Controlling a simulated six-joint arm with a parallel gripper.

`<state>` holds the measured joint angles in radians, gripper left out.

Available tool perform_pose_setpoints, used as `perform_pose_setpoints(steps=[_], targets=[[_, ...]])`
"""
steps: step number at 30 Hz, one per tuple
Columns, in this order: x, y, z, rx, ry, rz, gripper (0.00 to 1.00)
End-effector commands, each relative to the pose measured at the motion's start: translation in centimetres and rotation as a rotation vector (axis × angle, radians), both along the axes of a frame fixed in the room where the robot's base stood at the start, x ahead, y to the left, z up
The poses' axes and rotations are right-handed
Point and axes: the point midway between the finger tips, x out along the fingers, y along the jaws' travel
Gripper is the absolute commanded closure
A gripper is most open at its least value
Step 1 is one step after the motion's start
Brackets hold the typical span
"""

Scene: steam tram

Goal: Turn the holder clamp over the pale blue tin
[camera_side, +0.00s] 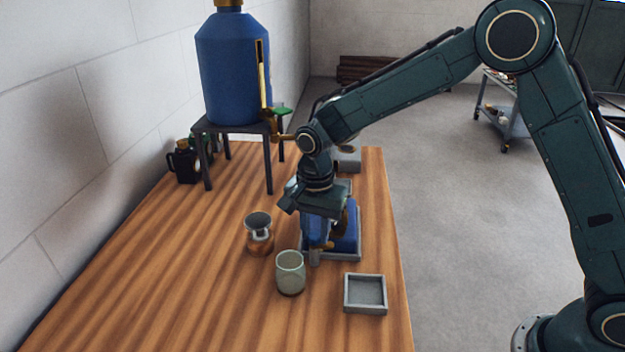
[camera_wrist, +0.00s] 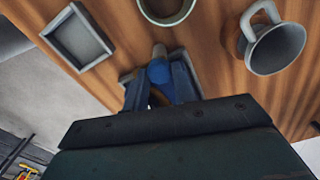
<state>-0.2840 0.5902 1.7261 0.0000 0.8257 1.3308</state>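My gripper (camera_side: 314,238) points down over a shallow grey tray (camera_side: 357,245) in the side view. A blue body with brass-coloured parts (camera_side: 345,232) stands in this tray, partly hidden by my gripper. In the wrist view a rounded blue piece (camera_wrist: 159,72) and a short grey cylinder (camera_wrist: 159,51) show at the fingertips. I cannot tell whether the fingers touch the blue piece or whether it is the holder clamp. No clearly pale blue tin shows. A pale grey-green cup (camera_side: 290,274) stands in front of my gripper, and its rim shows in the wrist view (camera_wrist: 166,8).
A copper-and-grey pitcher (camera_side: 259,236) stands left of my gripper. An empty square grey tray (camera_side: 365,293) lies at the front right, near the table edge. A large blue tank (camera_side: 234,68) sits on a dark stand at the back, with dark jugs (camera_side: 185,160) beside it.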

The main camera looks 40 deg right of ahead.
Motion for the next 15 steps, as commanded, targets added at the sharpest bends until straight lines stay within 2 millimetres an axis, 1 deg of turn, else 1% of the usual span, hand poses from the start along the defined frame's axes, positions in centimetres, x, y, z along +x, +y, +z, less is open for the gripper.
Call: perform_pose_setpoints(steps=[1, 3, 15], targets=[[0.0, 0.0, 0.02, 0.0, 0.0, 0.0, 0.84], [0.0, 0.0, 0.02, 0.0, 0.0, 0.0, 0.97], [0.02, 0.01, 0.06, 0.0, 0.0, 0.043, 0.97]])
